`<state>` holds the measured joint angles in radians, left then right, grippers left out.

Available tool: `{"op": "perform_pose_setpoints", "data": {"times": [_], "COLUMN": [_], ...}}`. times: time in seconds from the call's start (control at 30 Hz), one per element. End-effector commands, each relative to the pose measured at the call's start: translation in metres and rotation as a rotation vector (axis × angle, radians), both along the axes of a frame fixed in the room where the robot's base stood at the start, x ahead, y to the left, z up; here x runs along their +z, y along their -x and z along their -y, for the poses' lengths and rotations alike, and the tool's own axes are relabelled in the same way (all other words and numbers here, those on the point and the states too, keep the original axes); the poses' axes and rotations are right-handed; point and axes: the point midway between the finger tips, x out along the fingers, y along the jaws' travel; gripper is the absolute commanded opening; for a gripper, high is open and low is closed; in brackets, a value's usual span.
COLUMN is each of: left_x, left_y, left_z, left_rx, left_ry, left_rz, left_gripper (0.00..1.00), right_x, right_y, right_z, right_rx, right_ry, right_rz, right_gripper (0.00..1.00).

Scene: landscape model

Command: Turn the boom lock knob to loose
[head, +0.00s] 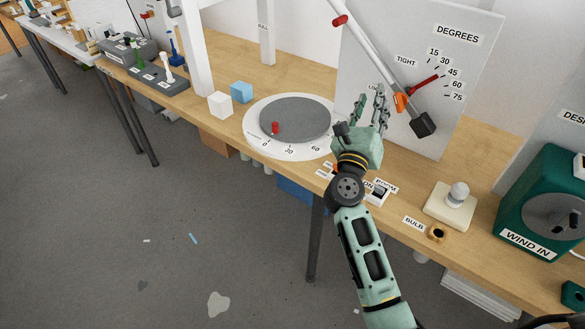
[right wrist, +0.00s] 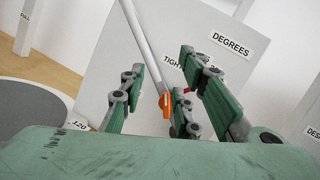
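The orange boom lock knob (head: 401,101) sits at the pivot of a white boom on the upright grey board. TIGHT (head: 406,61) is printed above it, and a second label left of it is partly hidden by my fingers. I cannot tell clearly which label the knob points to. My right gripper (head: 372,95) is in front of the board, left of the knob, with fingers up and apart. In the right wrist view the knob (right wrist: 165,104) shows beyond the spread fingers (right wrist: 160,75); nothing is held. My left gripper is out of view.
A dark block (head: 423,124) is at the boom's lower end, beside a red pointer (head: 424,82) and degree scale. A grey turntable (head: 295,117) is left of my gripper. Right of my arm are a bulb holder (head: 451,204) and a green winder (head: 545,205).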

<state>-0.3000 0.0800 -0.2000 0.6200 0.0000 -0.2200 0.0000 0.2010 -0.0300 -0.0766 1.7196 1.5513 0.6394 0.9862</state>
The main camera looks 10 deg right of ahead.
Motion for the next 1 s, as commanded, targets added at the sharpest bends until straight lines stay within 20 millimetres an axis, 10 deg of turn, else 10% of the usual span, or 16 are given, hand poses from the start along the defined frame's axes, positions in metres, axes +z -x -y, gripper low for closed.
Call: {"op": "perform_pose_setpoints", "data": {"times": [0.43,1.0], "left_x": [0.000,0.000], "left_y": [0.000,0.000], "left_z": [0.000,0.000], "left_rx": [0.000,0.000], "left_ry": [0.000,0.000], "left_rz": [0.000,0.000], "left_gripper": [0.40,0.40], "right_x": [0.017,-0.030], "right_y": [0.019,0.062], "right_z": [-0.084,-0.178], "right_rx": [0.214,0.443], "right_ry": [0.559,1.199], "right_rz": [-0.096,-0.254], "right_gripper": [0.30,0.30]}}
